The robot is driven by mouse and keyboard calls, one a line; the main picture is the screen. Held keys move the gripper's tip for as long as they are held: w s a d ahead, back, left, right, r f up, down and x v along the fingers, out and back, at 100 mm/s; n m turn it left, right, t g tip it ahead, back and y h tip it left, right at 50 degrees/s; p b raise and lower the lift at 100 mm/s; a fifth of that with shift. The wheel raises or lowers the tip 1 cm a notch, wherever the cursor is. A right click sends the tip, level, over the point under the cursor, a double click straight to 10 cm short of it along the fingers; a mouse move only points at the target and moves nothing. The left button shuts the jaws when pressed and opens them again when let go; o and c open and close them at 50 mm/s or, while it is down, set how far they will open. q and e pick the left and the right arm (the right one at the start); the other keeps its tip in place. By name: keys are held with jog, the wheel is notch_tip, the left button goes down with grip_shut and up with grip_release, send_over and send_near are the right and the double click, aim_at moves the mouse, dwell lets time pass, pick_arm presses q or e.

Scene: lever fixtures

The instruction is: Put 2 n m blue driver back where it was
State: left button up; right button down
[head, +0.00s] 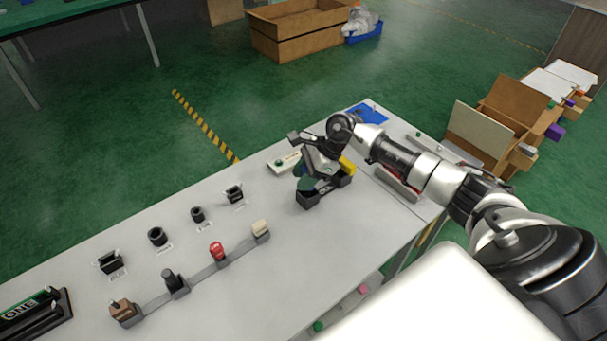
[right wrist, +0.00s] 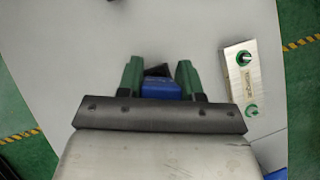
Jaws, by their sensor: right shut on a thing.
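My right gripper (head: 303,178) is over the white table, low beside a dark holder (head: 307,201). In the right wrist view its green fingers (right wrist: 159,78) are shut on the blue driver (right wrist: 160,90), whose blue body shows between them. A dark part shows just beyond the blue body; I cannot tell if it is the driver or a holder. In the head view the gripper hides most of the driver. A yellow piece (head: 347,165) stands in a dark holder right behind the gripper. My left gripper is not in view.
A metal plate with green knobs (head: 284,162) lies behind the gripper; it also shows in the right wrist view (right wrist: 239,75). A row of levers, one red (head: 217,251), and several black holders (head: 157,237) stand to the left. A blue mat (head: 369,113) lies at the far corner.

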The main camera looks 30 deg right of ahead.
jog(key=shift+f, duration=0.1)
jog(key=c, duration=0.7)
grip_release()
jog(key=shift+c, duration=0.2)
jog(key=shift+r, duration=0.25)
jog(key=b+v, duration=0.3)
jog(key=v, duration=0.9)
jog(key=shift+s, duration=0.1)
